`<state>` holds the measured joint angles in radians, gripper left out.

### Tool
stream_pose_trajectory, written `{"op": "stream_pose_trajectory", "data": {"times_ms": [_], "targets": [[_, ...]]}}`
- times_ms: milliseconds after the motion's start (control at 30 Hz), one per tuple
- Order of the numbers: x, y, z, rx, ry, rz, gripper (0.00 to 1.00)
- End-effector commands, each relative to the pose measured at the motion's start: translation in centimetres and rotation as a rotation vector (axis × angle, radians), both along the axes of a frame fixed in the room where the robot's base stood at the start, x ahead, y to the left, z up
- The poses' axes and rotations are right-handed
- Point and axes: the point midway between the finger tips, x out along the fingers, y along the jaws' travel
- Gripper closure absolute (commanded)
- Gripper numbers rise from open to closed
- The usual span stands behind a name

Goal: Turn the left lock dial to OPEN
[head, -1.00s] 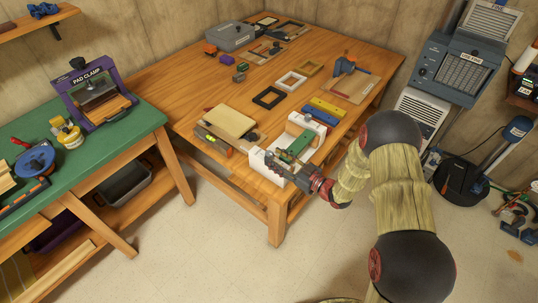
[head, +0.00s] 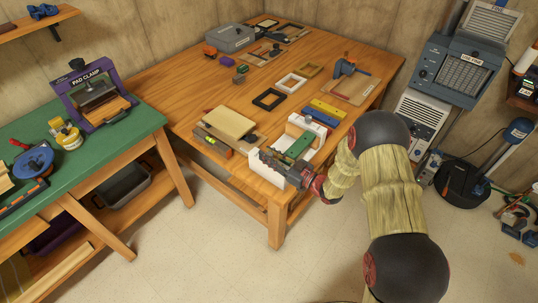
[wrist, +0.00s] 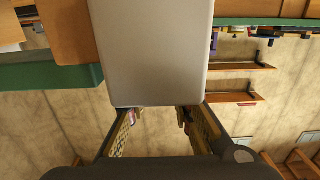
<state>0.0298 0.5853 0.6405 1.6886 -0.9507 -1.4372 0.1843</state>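My gripper (head: 270,157) is over the front edge of the wooden table, beside a white fixture (head: 266,172) with a green block (head: 299,145) in it. In the wrist view the two fingers (wrist: 158,115) stand apart, with nothing visibly clamped between them. A large pale grey panel (wrist: 152,50) fills the upper middle of that view, close to the fingertips; I cannot tell whether they touch. I cannot make out a lock dial or an OPEN mark in either view. My gripper hides part of the fixture.
The wooden table (head: 165,93) also holds a tan board (head: 229,123), several small frames, a blue bar (head: 317,116) and a grey case (head: 230,37). A green bench (head: 118,122) with a purple pad clamp (head: 70,91) stands left.

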Motion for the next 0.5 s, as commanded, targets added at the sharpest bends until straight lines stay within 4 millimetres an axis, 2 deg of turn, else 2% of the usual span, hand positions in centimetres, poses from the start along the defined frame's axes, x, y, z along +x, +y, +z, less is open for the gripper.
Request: {"op": "stream_pose_trajectory", "data": {"times_ms": [333,500], "targets": [[0.01,-0.02,0.00,0.000,0.000,0.000,0.99],[0.03,-0.03,0.00,0.000,0.000,0.001,1.00]]}}
